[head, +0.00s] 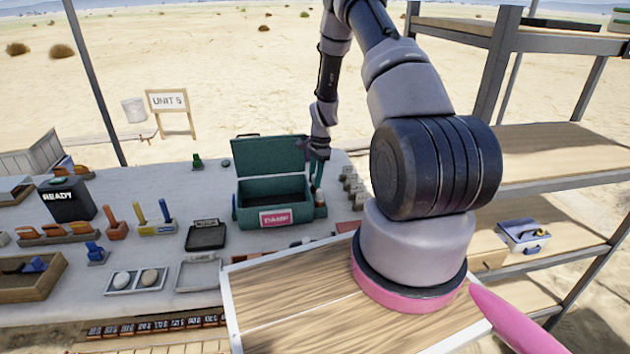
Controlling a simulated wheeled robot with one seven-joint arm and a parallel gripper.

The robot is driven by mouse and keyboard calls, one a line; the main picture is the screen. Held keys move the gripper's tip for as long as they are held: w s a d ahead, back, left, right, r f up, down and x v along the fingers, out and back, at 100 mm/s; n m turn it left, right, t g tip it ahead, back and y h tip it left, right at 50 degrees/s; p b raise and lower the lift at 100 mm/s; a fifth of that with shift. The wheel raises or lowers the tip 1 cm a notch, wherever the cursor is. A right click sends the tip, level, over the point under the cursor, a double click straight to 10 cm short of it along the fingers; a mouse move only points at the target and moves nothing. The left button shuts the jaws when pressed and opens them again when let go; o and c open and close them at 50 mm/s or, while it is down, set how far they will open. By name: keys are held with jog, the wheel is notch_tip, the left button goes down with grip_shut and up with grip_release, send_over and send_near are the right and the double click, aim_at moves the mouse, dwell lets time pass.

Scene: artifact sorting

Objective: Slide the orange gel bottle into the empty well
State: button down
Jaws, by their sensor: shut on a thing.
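My gripper (319,165) points down at the right side of the green case, small and far off in the head view. No empty well can be made out clearly at this size.
Several small greyish pieces (350,183) stand in a row just right of the gripper. A dark tray (206,236), a light tray (198,274) and a two-cell tray (136,280) lie left of the case. Metal shelving (550,160) stands at the right.

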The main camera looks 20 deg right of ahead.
jog(key=shift+f, duration=0.35)
jog(key=c, duration=0.8)
grip_release()
jog(key=shift+f, duration=0.15)
jog(key=shift+c, duration=0.2)
notch_tip(320, 180, up, 12)
jog(key=d, duration=0.1)
jog(key=shift+w+d, duration=0.2)
jog(key=shift+d, duration=0.2)
jog(key=shift+s, duration=0.1)
